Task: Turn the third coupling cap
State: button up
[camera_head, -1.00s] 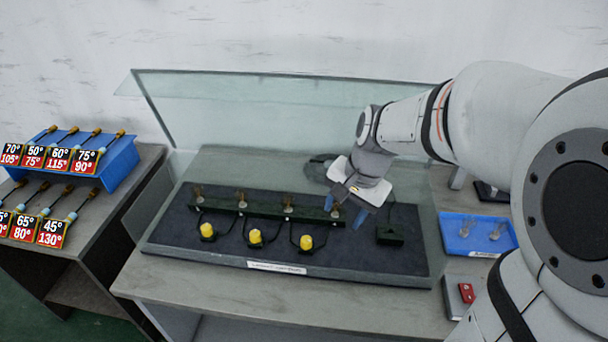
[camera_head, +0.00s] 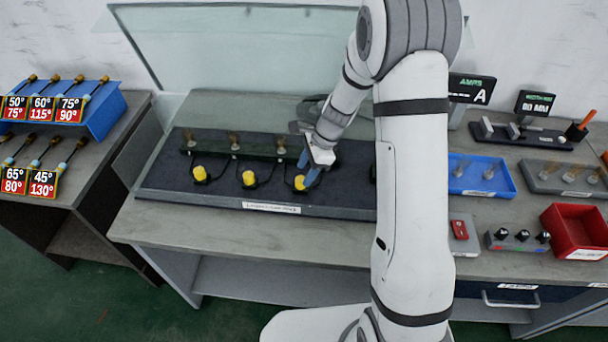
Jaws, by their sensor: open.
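Three yellow coupling caps sit in a row on a dark board (camera_head: 225,196) on the bench. The first cap (camera_head: 200,173) is at the left and the second cap (camera_head: 249,178) is in the middle. The third cap (camera_head: 299,183) is at the right, partly beside a blue fingertip. My gripper (camera_head: 306,172) is open and points down at the third cap. Its blue fingers are close to this cap; I cannot tell whether they touch it or stand around it. A dark green rail (camera_head: 257,149) with several upright clear fittings runs behind the caps. My arm hides the board's right end.
A clear shield (camera_head: 240,45) stands behind the board. A blue tray (camera_head: 470,188), a red bin (camera_head: 578,226), a red switch (camera_head: 459,230) and a knob box (camera_head: 517,239) lie to the right. A blue rack (camera_head: 100,100) with labelled tools stands left.

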aim_at(301, 179)
jog(key=shift+x, duration=1.5)
jog(key=shift+c, duration=0.3)
